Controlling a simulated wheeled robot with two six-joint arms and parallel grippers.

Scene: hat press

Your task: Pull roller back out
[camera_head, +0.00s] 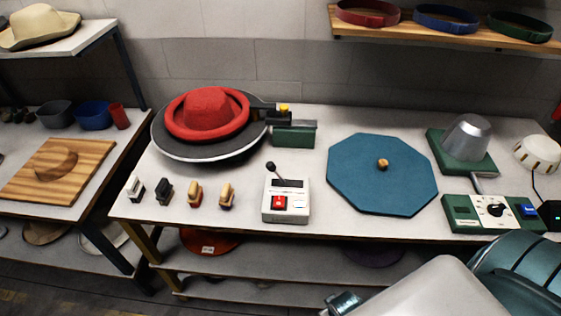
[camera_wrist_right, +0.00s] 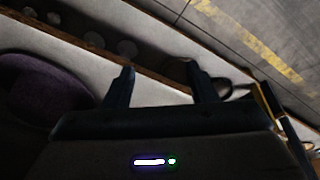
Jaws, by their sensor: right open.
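A red hat (camera_head: 207,113) sits on a round dark turntable (camera_head: 170,148) at the back left of the bench. The likely roller unit, a dark arm with a yellow knob (camera_head: 284,107), stands on a green base (camera_head: 293,135) at the turntable's right edge. Its dark end reaches left to the hat's brim; I cannot tell whether it touches. My right gripper (camera_wrist_right: 160,82) is open and empty in the right wrist view, with a shelf and a purple item (camera_wrist_right: 40,88) nearby. The roller is not visible there. My left gripper is not in view.
A white lever box (camera_head: 286,200) with a red switch stands in front of the roller unit. Several small brushes line the front left edge. A blue octagonal board (camera_head: 383,173) lies to the right, with a green control box (camera_head: 491,213) beyond it.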

